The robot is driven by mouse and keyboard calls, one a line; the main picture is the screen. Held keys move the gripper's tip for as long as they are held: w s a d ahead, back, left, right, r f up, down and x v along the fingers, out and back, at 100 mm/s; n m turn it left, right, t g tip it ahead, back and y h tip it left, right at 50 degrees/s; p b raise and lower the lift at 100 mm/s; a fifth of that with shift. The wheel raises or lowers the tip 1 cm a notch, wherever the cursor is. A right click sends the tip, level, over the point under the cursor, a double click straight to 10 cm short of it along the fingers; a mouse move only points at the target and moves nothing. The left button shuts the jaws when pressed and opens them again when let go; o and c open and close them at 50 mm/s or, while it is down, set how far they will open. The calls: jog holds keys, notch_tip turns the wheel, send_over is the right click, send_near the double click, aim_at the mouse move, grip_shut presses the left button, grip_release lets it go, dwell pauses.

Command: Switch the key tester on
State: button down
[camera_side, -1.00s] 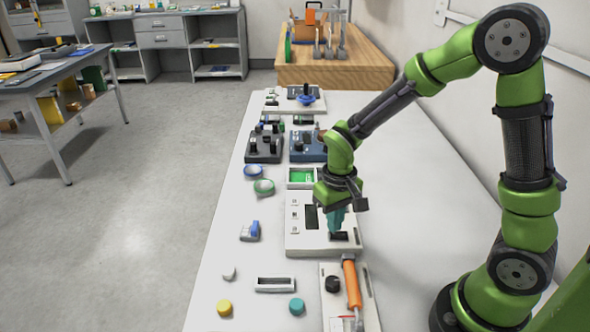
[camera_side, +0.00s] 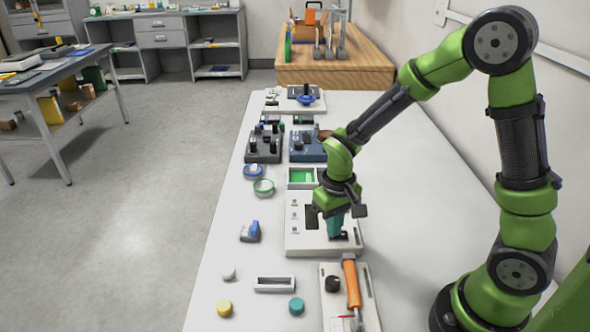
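A flat white device (camera_side: 300,247) with small buttons and a dark window on its left side lies on the white table. I take it for the key tester, though I cannot read a label. My gripper (camera_side: 335,234) points down at its right part, with teal fingertips low over or at a dark switch-like patch (camera_side: 342,237). The gripper hides much of that patch. I cannot tell whether the fingers touch it, how far apart they are, or which way the switch is set.
A white panel with an orange handle (camera_side: 352,283) and black knob lies in front. The table's right side is clear.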

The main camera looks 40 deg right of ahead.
jog(key=shift+r, duration=3.5)
